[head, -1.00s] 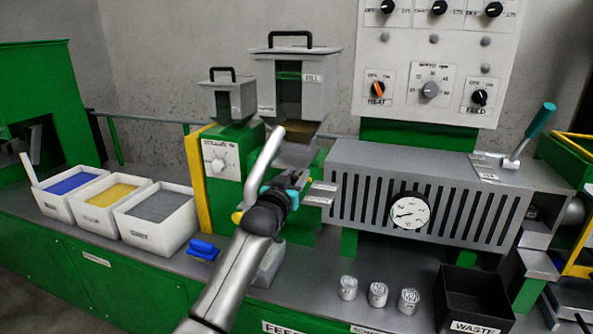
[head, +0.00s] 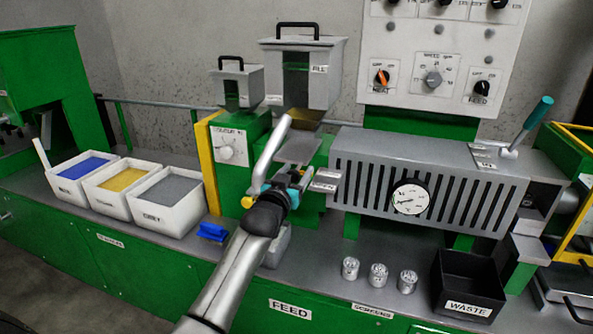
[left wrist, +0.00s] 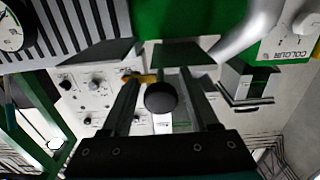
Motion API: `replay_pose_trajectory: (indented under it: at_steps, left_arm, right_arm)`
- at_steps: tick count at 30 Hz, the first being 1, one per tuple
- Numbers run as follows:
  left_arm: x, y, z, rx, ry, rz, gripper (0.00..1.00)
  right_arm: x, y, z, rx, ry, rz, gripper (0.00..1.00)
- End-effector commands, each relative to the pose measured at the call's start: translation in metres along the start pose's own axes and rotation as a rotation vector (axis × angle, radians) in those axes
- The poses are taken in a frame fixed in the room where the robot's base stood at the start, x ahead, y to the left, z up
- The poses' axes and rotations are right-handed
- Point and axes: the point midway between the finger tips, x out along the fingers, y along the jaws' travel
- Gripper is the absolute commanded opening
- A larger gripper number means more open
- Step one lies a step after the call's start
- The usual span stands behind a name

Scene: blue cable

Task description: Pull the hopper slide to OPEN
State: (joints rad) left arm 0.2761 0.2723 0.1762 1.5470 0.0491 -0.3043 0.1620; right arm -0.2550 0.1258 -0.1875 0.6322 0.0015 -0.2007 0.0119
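The hopper slide is a grey plate (head: 298,151) that sticks out toward me below the grey hopper (head: 313,80). A round black knob (left wrist: 161,98) sits between the two fingers of my left gripper (left wrist: 160,84) in the left wrist view. Light background shows on both sides of the knob, so the fingers look open around it. In the head view my left gripper (head: 284,186) is just in front of the slide's near end and hides the knob there. Two small label plates (head: 326,181) are right of the slide. My right gripper is out of view.
A slotted grey housing with a gauge (head: 410,197) stands close on the right. A green box with a dial (head: 227,151) is on the left. White bins (head: 166,205), metal cups (head: 378,275) and a black waste bin (head: 468,285) stand on the bench.

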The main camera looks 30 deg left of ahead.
Motion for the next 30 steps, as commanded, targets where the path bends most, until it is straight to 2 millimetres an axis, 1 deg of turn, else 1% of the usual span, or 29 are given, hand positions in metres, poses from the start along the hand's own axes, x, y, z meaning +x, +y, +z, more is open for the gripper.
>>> replay_pose_trajectory:
  at_steps: [1,2,9,14,17,22,30]
  left_arm:
    - [0.0,0.0,-0.001,0.0,0.002,0.0,0.67]
    - [0.0,0.0,-0.001,0.0,0.002,0.0,0.7]
    - [0.0,-0.001,-0.002,0.0,0.004,-0.001,0.7]
    - [-0.007,-0.001,-0.003,0.0,0.004,-0.001,0.7]
    - [-0.018,-0.001,-0.003,0.0,0.002,-0.001,0.7]
    - [-0.045,-0.001,-0.003,0.0,0.001,-0.001,0.7]
    - [-0.089,-0.001,-0.002,0.0,0.001,-0.001,0.7]
  right_arm:
    - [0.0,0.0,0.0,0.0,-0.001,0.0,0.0]
    - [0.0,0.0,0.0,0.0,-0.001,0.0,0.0]
    - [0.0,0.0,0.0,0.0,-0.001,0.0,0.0]
    - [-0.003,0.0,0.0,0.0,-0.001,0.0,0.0]
    - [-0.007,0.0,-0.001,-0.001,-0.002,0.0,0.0]
    - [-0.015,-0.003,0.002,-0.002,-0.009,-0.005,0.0]
    - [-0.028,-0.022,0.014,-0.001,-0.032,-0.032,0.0]
